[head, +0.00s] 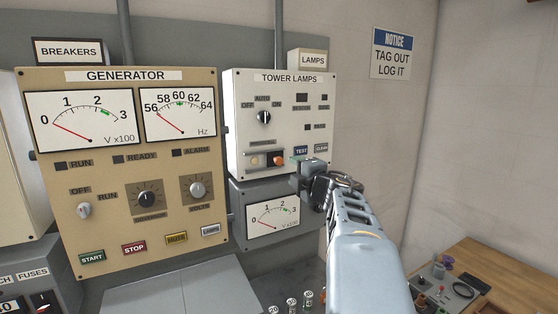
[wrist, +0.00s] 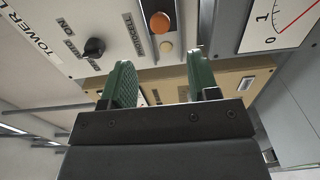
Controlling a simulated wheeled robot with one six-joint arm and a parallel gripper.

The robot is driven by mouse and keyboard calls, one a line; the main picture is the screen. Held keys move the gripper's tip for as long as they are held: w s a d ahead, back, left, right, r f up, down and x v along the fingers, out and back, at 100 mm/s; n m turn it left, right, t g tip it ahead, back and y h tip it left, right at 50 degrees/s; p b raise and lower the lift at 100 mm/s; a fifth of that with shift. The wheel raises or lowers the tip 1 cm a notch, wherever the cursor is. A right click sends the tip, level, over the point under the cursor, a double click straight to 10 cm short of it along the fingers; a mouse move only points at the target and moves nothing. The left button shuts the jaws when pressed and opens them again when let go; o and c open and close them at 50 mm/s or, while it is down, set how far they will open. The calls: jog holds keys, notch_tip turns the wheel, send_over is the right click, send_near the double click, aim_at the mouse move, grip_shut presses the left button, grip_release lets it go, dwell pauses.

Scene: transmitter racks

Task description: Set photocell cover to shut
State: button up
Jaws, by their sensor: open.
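The photocell cover's orange knob (head: 279,159) sits at the right of a small slide strip on the white TOWER LAMPS panel (head: 236,130). A pale round spot (head: 255,161) shows at the strip's left end. In the wrist view the orange knob (wrist: 159,22) is beside the PHOTOCELL label (wrist: 133,34), with the pale spot (wrist: 166,47) nearer my fingers. My gripper (head: 302,161) is at the panel's lower right, just right of the knob. In the wrist view my gripper (wrist: 162,76) has its green-padded fingers apart and empty. Neither finger visibly touches the knob.
The rotary lamp switch (head: 264,118) is above the strip. TEST (head: 301,151) and another button (head: 321,148) are close to my gripper. A grey meter box (head: 240,210) lies below, and the tan GENERATOR panel (head: 110,225) is left. A wooden bench (head: 500,262) stands lower right.

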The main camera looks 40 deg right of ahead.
aim_at(280, 162)
jog(key=w, duration=0.3)
jog(key=w+d+p, duration=0.1)
jog(key=w, duration=0.6)
jog(key=shift+w+d+p, duration=0.15)
jog(key=shift+d+p, duration=0.05)
jog(key=shift+p, duration=0.1)
jog(key=shift+c, duration=0.2)
grip_shut()
